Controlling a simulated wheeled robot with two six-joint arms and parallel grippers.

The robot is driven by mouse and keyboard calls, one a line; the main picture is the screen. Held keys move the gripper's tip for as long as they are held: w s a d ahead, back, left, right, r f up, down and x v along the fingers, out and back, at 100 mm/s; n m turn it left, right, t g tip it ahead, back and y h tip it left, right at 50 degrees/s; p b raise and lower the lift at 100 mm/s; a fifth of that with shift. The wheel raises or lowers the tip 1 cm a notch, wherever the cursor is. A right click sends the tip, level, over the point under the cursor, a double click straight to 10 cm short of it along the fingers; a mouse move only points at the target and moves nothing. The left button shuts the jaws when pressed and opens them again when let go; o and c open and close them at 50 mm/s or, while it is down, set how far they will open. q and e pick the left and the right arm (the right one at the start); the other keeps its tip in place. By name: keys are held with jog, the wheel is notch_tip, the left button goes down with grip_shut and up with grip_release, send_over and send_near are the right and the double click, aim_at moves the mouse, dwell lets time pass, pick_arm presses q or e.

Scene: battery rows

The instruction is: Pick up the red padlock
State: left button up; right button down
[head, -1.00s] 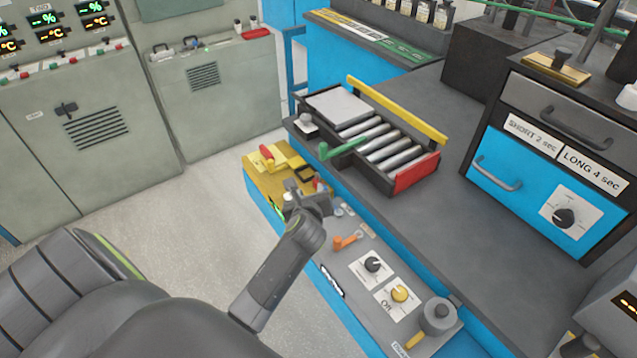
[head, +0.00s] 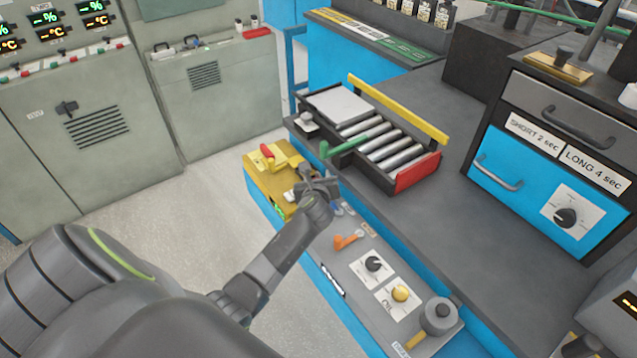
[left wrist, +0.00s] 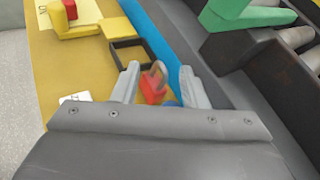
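The red padlock (left wrist: 153,90) shows in the left wrist view, with a grey shackle on its upper side. It lies between the two spread fingers of my left gripper (left wrist: 160,84), with a gap visible on each side. The gripper is open. In the head view my left gripper (head: 318,183) is over the right end of the yellow panel, beside the grey bench. It hides the padlock there. My right gripper is not in view.
A yellow panel (left wrist: 75,75) carries a red-and-yellow handle (left wrist: 75,14) and a dark square frame (left wrist: 130,52). A roller tray (head: 420,172) with a green lever (head: 342,146) stands close by on the bench. An orange handle (head: 347,241) and knobs are nearer.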

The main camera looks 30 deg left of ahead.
pick_arm(q)
grip_shut()
jog(key=shift+r, duration=0.2)
dwell(0.5)
